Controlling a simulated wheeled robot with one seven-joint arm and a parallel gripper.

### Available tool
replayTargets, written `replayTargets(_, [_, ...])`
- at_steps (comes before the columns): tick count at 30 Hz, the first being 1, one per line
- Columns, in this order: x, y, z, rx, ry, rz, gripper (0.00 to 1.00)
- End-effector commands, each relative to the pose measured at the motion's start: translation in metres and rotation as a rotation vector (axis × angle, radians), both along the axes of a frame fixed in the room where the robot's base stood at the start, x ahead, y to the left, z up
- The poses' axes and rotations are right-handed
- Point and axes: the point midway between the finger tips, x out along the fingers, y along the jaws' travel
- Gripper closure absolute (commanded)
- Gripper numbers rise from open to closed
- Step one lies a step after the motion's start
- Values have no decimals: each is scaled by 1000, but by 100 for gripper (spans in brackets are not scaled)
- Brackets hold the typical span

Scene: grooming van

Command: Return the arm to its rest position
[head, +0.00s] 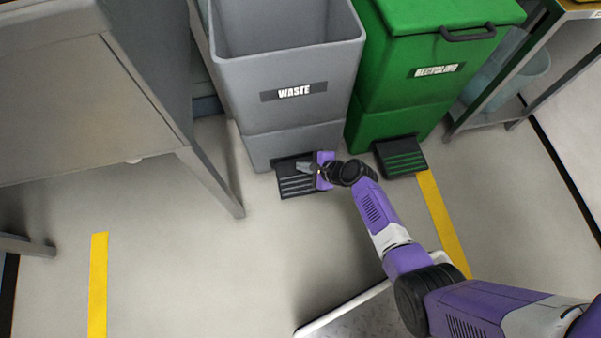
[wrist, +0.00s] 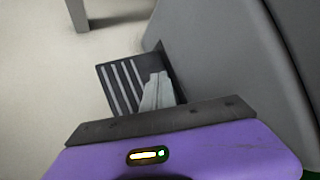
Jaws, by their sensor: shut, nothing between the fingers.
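My arm reaches forward and down from the lower right in the head view. My gripper (head: 304,168) is shut and empty, low at the front of the grey waste bin (head: 290,105). Its fingers (wrist: 157,92) also show in the wrist view, over the bin's black foot pedal (wrist: 112,82). The pedal (head: 296,187) is ribbed and partly hidden by my gripper. I cannot tell whether the fingertips touch it. The waste bin stands open at the top.
A green recycling bin (head: 420,85) with its lid shut stands right of the waste bin, with its own pedal (head: 402,157). A grey table (head: 85,100) is at the left and a shelf (head: 540,65) at the right.

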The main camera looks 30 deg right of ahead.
Motion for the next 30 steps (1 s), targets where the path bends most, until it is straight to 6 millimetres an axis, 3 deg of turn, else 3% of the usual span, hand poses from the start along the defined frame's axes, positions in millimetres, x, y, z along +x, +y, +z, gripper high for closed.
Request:
replayTargets(23, [-1, -1, -2, -4, 0, 2, 100])
replayTargets(26, [-13, -9, -5, -51, -8, 16, 100])
replayTargets(30, [-53, -39, -9, -233, -51, 83, 100])
